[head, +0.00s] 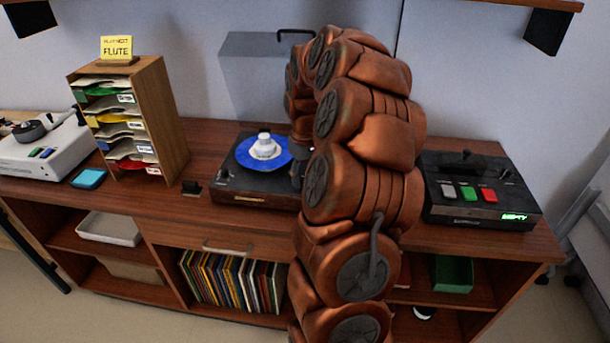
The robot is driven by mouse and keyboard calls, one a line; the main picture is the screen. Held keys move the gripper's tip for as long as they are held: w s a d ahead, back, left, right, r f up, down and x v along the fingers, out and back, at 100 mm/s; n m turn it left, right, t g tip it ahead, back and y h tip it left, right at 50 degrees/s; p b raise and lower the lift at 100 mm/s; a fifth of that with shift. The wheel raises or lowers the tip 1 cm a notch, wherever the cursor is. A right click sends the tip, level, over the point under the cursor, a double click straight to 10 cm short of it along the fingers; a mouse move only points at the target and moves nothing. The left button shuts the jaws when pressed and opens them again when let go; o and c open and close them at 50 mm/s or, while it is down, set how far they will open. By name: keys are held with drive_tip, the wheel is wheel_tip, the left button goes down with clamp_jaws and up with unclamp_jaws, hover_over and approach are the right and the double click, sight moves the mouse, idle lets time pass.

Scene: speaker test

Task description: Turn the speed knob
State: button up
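A dark turntable (256,192) stands on the wooden cabinet in the middle, with a blue disc (245,157) and a white stepped piece (264,147) at the disc's centre. My arm covers the turntable's right side. I cannot make out a speed knob on its visible part. A black device (470,208) to the right has grey, green and red buttons, a green "EMPTY" display and a dark knob-like part (467,155) on top; I cannot tell whether that is the speed knob.
A wooden sorter (162,115) with a yellow "FLUTE" card (116,48) stands left of the turntable. A white player (45,152) and a blue pad (89,178) are at far left. A grey lid-like panel (250,80) stands behind. Shelves overhang above.

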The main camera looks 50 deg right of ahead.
clamp_jaws()
